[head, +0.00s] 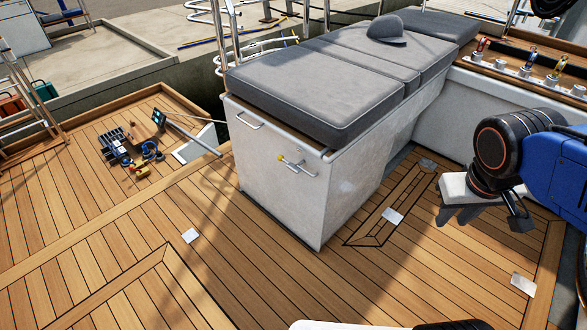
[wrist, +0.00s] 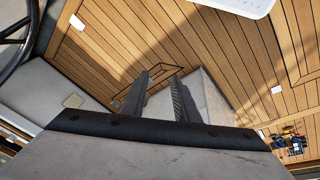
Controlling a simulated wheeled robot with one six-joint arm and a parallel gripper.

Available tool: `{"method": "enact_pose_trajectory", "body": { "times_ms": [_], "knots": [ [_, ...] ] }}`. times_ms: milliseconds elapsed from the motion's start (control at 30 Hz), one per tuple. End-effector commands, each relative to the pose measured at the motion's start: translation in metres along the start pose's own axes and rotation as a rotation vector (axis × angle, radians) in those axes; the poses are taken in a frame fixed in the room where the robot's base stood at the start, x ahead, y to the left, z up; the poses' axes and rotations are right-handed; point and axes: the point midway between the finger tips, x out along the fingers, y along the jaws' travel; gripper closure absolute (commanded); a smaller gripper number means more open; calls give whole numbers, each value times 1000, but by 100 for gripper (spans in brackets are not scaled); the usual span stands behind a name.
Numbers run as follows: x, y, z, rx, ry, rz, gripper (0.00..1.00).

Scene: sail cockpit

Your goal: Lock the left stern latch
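A white locker (head: 280,185) with a grey cushioned top stands on the teak deck in the head view. Its near end face carries a small metal lever with a yellow knob (head: 290,163), which looks like the latch. I cannot tell for sure whether it is locked. A metal bar handle (head: 249,121) sits higher on the left of the same face. My gripper (head: 458,218) is to the right of the locker, well apart from the latch, pointing down. In the wrist view its two fingers (wrist: 162,75) are apart with nothing between them. The latch does not show there.
Cushions (head: 320,85) with a grey cap (head: 386,30) cover the locker. Winch-like fittings with coloured handles (head: 530,60) line the right ledge. Tools (head: 140,150) lie on the deck at left. White cards (head: 190,236) are scattered about. The deck before the locker is mostly clear.

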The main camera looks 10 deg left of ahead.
Motion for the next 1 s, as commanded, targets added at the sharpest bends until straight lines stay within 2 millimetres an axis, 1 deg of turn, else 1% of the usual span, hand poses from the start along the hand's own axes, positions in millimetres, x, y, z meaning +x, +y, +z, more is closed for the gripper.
{"method": "enact_pose_trajectory", "body": {
  "times_ms": [33,300,567,767,867,1000],
  "knots": [
    [7,-2,-4,-25,-35,26,72],
    [32,-5,-26,-124,-159,203,72],
    [54,-18,-56,-234,-211,402,72],
    [69,-39,-84,-325,-199,563,72],
    [76,-53,-98,-373,-177,642,72],
    [85,-77,-118,-441,-126,750,72]
  ]
}}
